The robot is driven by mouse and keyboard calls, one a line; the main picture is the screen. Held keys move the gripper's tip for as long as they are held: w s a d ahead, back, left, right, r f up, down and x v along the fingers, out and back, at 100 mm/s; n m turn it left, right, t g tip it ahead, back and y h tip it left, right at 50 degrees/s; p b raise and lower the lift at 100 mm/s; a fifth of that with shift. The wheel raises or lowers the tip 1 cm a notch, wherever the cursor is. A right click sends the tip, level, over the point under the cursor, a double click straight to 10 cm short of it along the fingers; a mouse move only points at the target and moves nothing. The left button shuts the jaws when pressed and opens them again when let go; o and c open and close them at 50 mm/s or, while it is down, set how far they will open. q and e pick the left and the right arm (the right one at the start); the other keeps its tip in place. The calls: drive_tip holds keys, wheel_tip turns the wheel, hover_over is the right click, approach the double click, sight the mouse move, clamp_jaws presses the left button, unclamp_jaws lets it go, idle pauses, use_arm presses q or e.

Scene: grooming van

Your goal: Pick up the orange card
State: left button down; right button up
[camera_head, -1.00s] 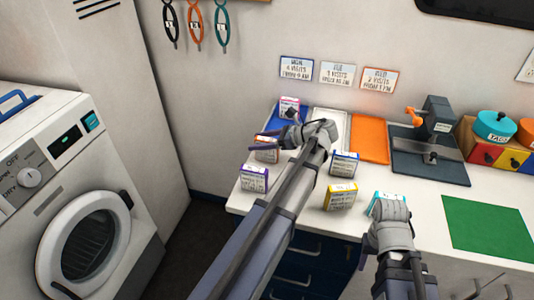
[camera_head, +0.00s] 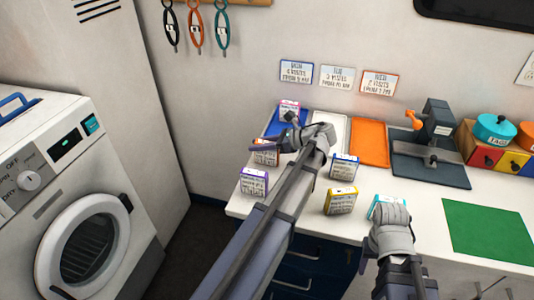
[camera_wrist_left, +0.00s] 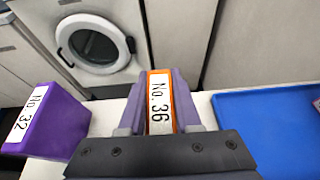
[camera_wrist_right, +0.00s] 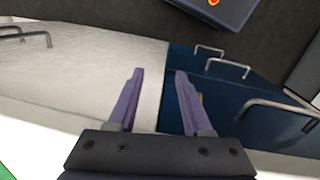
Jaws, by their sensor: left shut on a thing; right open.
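The orange card (camera_head: 264,154) stands upright near the left end of the white counter, partly behind my left gripper. In the left wrist view the orange card (camera_wrist_left: 160,104), labelled No. 36, is between the two fingers. My left gripper (camera_head: 279,145) is shut on it; the fingers (camera_wrist_left: 160,115) press its sides. My right gripper (camera_head: 386,207) is open and empty near the counter's front edge, by a cyan card (camera_head: 373,208) it partly hides. The right wrist view shows its fingers (camera_wrist_right: 158,78) apart with nothing between them.
A purple card (camera_head: 254,182) stands just in front of the orange one. Pink (camera_head: 289,108), blue (camera_head: 344,167) and yellow (camera_head: 341,200) cards stand nearby. Blue (camera_wrist_left: 265,125), white and orange (camera_head: 369,144) trays lie behind. A washing machine (camera_head: 75,200) is at left.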

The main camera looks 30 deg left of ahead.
idle(0.3)
use_arm(q)
wheel_tip(320, 180, up, 10)
drive_tip(key=p, duration=1)
